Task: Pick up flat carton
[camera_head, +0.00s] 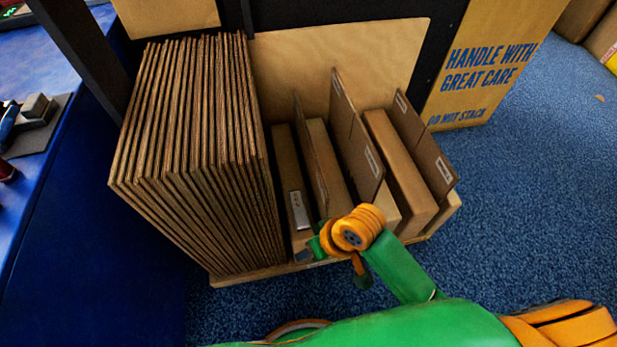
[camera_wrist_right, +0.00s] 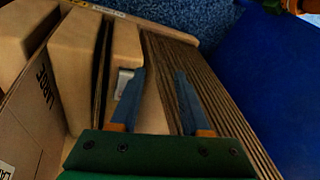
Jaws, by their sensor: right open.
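The flat cartons (camera_head: 195,120) are thin brown corrugated sheets standing on edge in a tight stack at the left of a wooden rack. In the right wrist view the stack (camera_wrist_right: 185,60) runs behind my finger tips and along the right. My right gripper (camera_wrist_right: 160,80) is open, with its two blue-grey fingers apart and nothing clearly held between them. In the head view the right gripper (camera_head: 305,254) is low at the rack's front, just right of the stack, mostly hidden by my wrist. I cannot tell whether a finger touches a carton. My left gripper is not in view.
Right of the stack, the rack (camera_head: 335,48) holds several boxes (camera_head: 400,170) between thin upright dividers (camera_head: 355,140). A blue bench (camera_head: 60,200) stands on the left. A large printed carton (camera_head: 490,65) stands behind on the right. Blue carpet (camera_head: 540,170) is clear at right.

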